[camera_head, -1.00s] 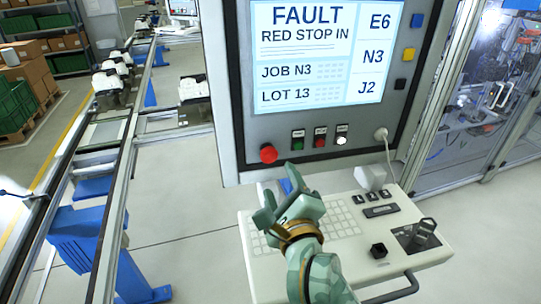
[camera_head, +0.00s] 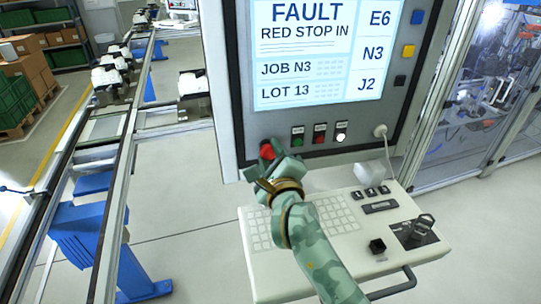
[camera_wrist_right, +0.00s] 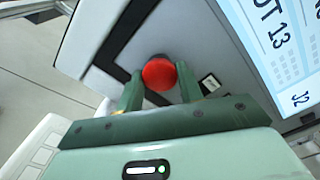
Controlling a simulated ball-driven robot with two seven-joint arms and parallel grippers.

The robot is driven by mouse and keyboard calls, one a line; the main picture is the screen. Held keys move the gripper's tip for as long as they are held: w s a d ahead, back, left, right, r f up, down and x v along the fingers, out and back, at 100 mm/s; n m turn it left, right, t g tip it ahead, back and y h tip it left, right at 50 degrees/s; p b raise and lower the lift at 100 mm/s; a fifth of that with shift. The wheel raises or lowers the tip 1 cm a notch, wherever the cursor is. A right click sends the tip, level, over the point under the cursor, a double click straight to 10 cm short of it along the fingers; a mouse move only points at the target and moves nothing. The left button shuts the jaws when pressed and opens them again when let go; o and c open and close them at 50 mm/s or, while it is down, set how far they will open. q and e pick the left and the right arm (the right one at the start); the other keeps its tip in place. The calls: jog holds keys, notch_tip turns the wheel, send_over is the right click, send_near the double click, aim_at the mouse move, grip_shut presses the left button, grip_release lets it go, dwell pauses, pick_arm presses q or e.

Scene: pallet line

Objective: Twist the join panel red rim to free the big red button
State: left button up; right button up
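The big red button (camera_head: 267,151) is on the lower left of the join panel (camera_head: 310,152), below the screen. It shows round and red in the right wrist view (camera_wrist_right: 159,73). My right gripper (camera_head: 267,158) is at the button, its green fingers open on either side of it. In the right wrist view the fingers (camera_wrist_right: 160,84) sit very close to the button's sides; whether they touch it I cannot tell. The fingers partly hide the button in the head view. My left gripper is not in view.
The screen (camera_head: 318,55) reads "FAULT RED STOP IN". Small green, red and white buttons (camera_head: 319,134) sit right of the red button. A keyboard shelf (camera_head: 335,222) juts out below. A cable plug (camera_head: 380,131) is at the panel's lower right. A conveyor (camera_head: 110,150) runs at left.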

jog(key=shift+m, duration=0.3)
jog(key=m+b, duration=0.1)
jog(key=m, duration=0.2)
jog(key=shift+f, duration=0.15)
jog(key=shift+m+b, duration=0.6)
jog(key=shift+m, duration=1)
jog(key=o, duration=1)
jog(key=b+v, duration=0.2)
jog(key=v, duration=1.4)
